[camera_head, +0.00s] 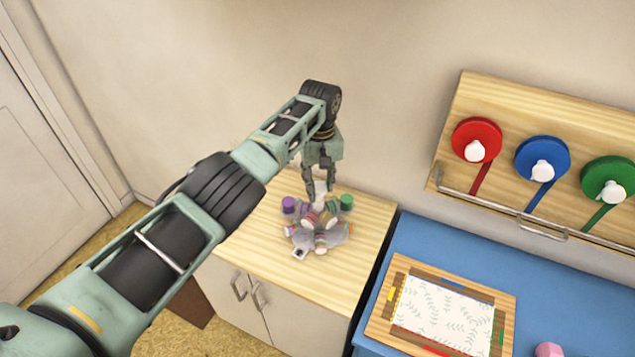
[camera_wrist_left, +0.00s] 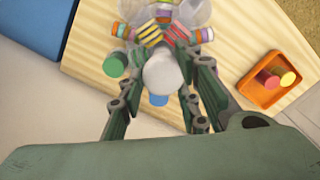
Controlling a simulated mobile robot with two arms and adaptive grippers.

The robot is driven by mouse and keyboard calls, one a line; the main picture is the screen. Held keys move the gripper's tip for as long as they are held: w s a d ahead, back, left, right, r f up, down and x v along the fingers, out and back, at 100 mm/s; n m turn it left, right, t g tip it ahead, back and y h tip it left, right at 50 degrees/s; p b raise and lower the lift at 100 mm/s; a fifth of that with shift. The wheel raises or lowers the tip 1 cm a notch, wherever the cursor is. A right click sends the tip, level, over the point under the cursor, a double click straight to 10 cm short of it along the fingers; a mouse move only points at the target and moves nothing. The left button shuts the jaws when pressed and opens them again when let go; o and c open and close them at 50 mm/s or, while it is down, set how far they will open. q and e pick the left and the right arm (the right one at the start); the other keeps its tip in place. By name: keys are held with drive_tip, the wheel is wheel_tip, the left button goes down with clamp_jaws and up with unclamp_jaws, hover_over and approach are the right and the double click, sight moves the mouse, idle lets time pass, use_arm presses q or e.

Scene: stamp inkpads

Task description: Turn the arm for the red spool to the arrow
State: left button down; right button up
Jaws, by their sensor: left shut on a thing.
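A grey and white carousel (camera_head: 318,240) with several coloured pieces on its arms stands on the cabinet. It carries a purple piece (camera_head: 288,204), a green piece (camera_head: 347,202) and striped ones near the middle. My left gripper (camera_head: 318,192) reaches down from above onto its back side. It is shut on a pale rounded knob (camera_wrist_left: 163,72), with the green piece (camera_wrist_left: 115,65) and a blue one (camera_wrist_left: 158,99) close by in the wrist view. A small white tile (camera_head: 299,254) with a dark mark lies at the carousel's front. I cannot make out an arrow or which piece is the red spool.
An orange tray (camera_wrist_left: 248,88) with red and yellow pieces lies on the cabinet top (camera_head: 345,265). At right, red (camera_head: 468,132), blue (camera_head: 535,148) and green (camera_head: 600,172) ribbon reels hang on a wall board. A framed leaf-pattern sheet (camera_head: 440,315) lies on the blue table.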

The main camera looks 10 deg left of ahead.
use_arm(q)
drive_tip(key=shift+d+r+n, duration=0.1)
drive_tip(key=shift+r+n, duration=0.05)
drive_tip(key=shift+n, duration=0.15)
use_arm(e)
drive_tip(key=shift+d+r, duration=0.1)
drive_tip(key=shift+d, duration=0.35)
drive_tip(key=shift+s, duration=0.1)
use_arm(q)
drive_tip(key=c, duration=1.4)
unclamp_jaws()
use_arm(e)
drive_tip(key=shift+s+a, duration=0.1)
use_arm(q)
wheel_tip(320, 180, up, 12)
